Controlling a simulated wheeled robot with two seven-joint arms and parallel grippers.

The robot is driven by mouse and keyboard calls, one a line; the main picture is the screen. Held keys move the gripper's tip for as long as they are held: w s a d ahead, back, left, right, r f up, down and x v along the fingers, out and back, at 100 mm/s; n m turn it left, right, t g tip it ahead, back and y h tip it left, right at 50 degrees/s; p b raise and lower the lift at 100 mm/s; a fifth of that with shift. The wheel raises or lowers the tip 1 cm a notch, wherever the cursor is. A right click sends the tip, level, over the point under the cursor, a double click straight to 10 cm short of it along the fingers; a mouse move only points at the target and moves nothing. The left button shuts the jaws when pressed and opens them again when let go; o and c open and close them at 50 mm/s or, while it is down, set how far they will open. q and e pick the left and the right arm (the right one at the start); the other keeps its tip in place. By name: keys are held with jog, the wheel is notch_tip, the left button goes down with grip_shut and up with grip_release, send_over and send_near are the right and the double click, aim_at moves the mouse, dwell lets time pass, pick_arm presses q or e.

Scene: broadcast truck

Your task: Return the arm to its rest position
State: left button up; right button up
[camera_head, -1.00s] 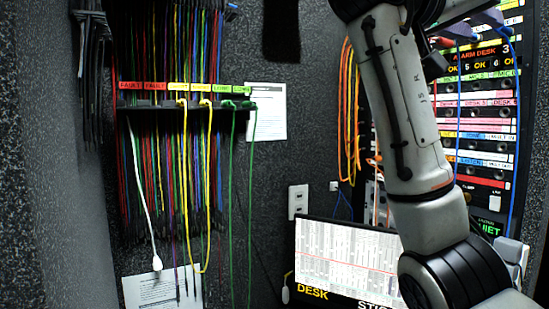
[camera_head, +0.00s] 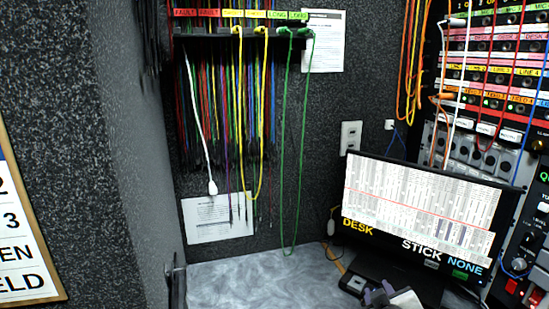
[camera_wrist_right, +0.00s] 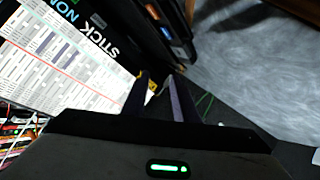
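My right gripper (camera_head: 378,289) shows at the bottom edge of the head view, low in front of the monitor (camera_head: 420,210) and over the grey desk top (camera_head: 255,283). Most of its arm is below the picture. In the right wrist view its two dark fingers (camera_wrist_right: 160,82) stand apart with nothing between them. The monitor fills the upper left of that view. My left arm and gripper are not in view.
Patch cords hang from a rack (camera_head: 230,40) on the back wall. An equipment rack with plugged cords (camera_head: 490,90) stands at the right. A small dark box (camera_head: 352,284) sits on the desk near my right gripper. The desk's left part is clear.

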jog(key=s+a+f+g+y, duration=0.2)
jog(key=s+a+f+y, duration=0.15)
jog(key=s+f, duration=1.05)
jog(key=s+a+f+m+y, duration=0.1)
jog(key=s+a+f, duration=0.1)
jog(key=s, duration=0.7)
jog(key=s+a+f+g+y, duration=0.1)
jog(key=s+a+f, duration=0.1)
jog(key=s+f, duration=0.3)
jog(key=s, duration=0.4)
jog(key=shift+s+f+m+g, duration=0.3)
jog(key=shift+s+m, duration=0.1)
jog(key=shift+a, duration=0.1)
